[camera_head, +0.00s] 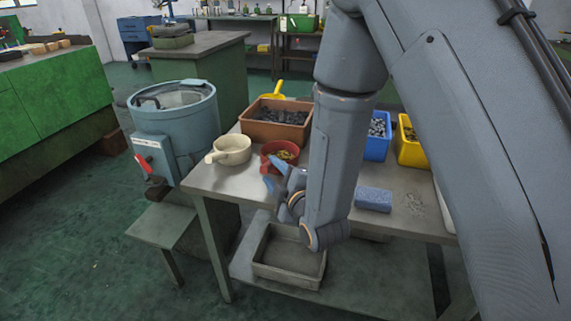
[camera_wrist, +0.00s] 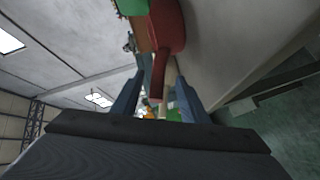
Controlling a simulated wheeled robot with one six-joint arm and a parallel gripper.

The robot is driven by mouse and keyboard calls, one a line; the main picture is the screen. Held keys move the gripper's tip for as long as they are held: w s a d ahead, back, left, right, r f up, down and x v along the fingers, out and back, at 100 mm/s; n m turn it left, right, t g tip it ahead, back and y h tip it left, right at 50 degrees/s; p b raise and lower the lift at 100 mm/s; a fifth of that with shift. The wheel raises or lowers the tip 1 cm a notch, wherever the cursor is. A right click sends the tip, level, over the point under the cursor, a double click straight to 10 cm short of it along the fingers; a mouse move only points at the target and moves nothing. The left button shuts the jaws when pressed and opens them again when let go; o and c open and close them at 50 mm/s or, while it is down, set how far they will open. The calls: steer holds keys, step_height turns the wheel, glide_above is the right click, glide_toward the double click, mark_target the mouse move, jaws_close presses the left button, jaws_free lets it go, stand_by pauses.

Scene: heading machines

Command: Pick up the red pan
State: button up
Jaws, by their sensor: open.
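The red pan (camera_head: 267,150) sits on the metal table (camera_head: 228,181), with small yellowish pieces inside it. My gripper (camera_head: 272,173) is open at the pan's near side, and its blue fingers overlap the pan's front edge in the head view. In the wrist view, the red pan (camera_wrist: 172,28) is at the top. Its handle points down between the two spread fingers of my gripper (camera_wrist: 160,80), with gaps on both sides. The handle is mostly hidden in the head view.
A cream pan (camera_head: 231,151) stands left of the red pan. A brown bin (camera_head: 262,131) of dark pieces is behind it. A blue sponge (camera_head: 373,199), a blue bin (camera_head: 377,149) and a yellow bin (camera_head: 412,154) are to the right. A grey tray (camera_head: 289,270) is below.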

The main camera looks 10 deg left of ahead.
mark_target(263, 161)
steer(key=p+x, duration=0.1)
steer(key=x, duration=0.6)
steer(key=shift+w+a, duration=0.15)
steer(key=shift+w, duration=0.15)
jaws_close()
